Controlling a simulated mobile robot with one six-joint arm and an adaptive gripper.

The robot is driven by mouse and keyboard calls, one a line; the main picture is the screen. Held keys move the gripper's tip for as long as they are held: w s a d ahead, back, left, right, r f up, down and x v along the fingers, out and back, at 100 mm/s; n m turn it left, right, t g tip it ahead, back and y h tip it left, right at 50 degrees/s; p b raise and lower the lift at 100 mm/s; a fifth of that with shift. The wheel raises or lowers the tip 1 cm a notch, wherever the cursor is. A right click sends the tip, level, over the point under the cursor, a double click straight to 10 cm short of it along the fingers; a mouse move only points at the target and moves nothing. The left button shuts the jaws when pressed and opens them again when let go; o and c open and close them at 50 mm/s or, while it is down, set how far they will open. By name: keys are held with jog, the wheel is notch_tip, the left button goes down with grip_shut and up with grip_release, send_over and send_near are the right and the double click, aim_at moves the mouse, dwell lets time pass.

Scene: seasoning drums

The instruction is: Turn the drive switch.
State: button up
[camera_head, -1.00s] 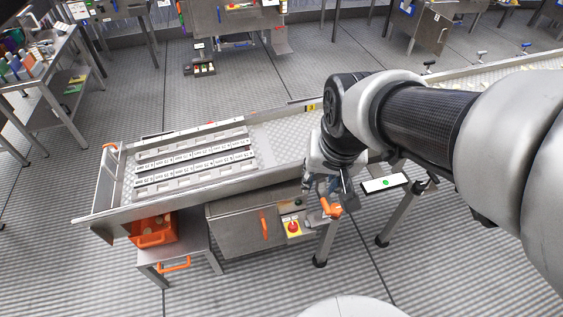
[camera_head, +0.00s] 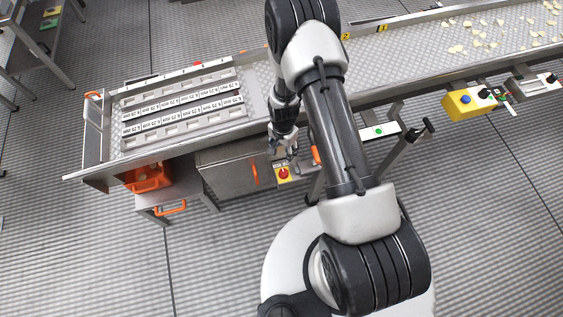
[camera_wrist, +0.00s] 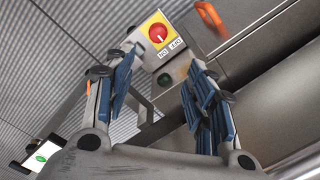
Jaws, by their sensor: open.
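The drive switch is a red round knob on a yellow plate (camera_wrist: 158,33), ahead of my fingers in the wrist view, with two small white labels below it. It shows in the head view as a red knob on yellow (camera_head: 284,174) at the front of the conveyor frame. My gripper (camera_wrist: 163,64) is open and empty, with blue-padded fingers apart on either side of the switch box. In the head view my gripper (camera_head: 285,150) is just behind the knob, partly hidden by my arm. I see no contact with the knob.
A dark green round button (camera_wrist: 165,80) sits below the switch. An orange handle (camera_wrist: 212,19) is beside it on a steel cabinet (camera_head: 228,171). The conveyor (camera_head: 395,65) runs above. A yellow box with a blue button (camera_head: 467,101) is at right. The front floor is clear.

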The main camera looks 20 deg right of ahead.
aim_at(283, 172)
jog(key=f+b, duration=0.1)
jog(key=f, duration=0.5)
jog(key=f+b, duration=0.2)
jog(key=f, duration=0.4)
jog(key=f+b, duration=0.1)
jog(key=f, duration=0.5)
jog(key=shift+s+f+b, duration=0.25)
jog(key=shift+f+b, duration=0.1)
jog(key=shift+c, duration=0.2)
jog(key=c, duration=1)
